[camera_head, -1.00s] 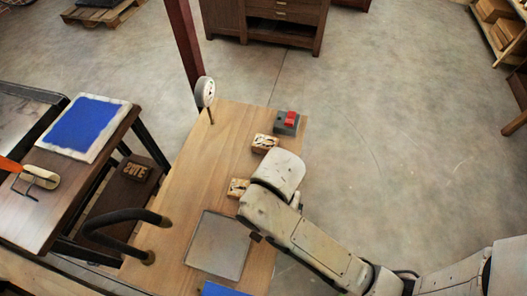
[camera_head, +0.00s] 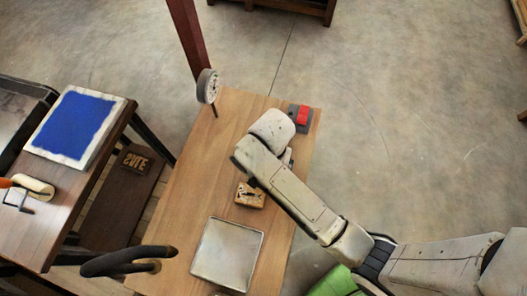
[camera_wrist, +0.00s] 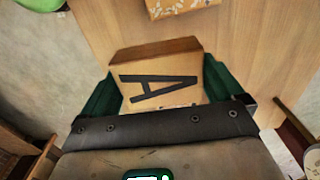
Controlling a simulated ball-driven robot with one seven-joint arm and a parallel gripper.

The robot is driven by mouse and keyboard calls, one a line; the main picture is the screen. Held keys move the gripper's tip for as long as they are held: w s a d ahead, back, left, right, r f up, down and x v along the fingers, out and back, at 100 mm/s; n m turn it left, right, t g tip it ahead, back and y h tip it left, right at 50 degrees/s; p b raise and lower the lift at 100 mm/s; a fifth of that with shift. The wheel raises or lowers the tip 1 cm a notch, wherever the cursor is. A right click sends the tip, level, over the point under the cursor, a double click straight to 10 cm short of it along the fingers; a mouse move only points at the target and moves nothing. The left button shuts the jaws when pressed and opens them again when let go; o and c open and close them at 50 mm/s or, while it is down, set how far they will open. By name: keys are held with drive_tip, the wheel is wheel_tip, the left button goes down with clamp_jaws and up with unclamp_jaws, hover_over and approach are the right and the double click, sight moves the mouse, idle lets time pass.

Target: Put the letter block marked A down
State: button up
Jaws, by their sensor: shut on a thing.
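The letter block marked A (camera_wrist: 160,88) is pale wood with a large black A on its upper face. In the wrist view it sits between the two green fingers of my gripper (camera_wrist: 160,84), which are shut on its sides. In the head view my own arm hides the gripper's fingertips and the A block. The block appears over or on the wooden table (camera_head: 185,205); I cannot tell whether its underside touches the top.
Another letter block (camera_head: 250,195) lies on the table below my wrist; a block also shows at the wrist view's top edge (camera_wrist: 182,6). A grey box with a red top (camera_head: 300,117), a metal plate (camera_head: 228,255) and a round gauge (camera_head: 208,86) are nearby. The table's left-middle is clear.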

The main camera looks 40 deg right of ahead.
drive_tip(key=w+f, duration=0.3)
drive_tip(key=shift+f, duration=1.85)
drive_tip(key=shift+f, duration=0.1)
drive_tip(key=o, duration=0.8)
wheel_tip(320, 180, up, 12)
drive_tip(key=shift+r, duration=0.1)
drive_tip(key=s+d+n, duration=0.2)
drive_tip(key=s+n, duration=0.1)
drive_tip(key=s, duration=0.2)
drive_tip(key=s+d+n, duration=0.3)
drive_tip(key=s, duration=0.3)
drive_tip(key=s+d+n+t, duration=0.1)
drive_tip(key=s+d+n, duration=0.2)
drive_tip(key=s+n, duration=0.1)
drive_tip(key=shift+s, duration=0.75)
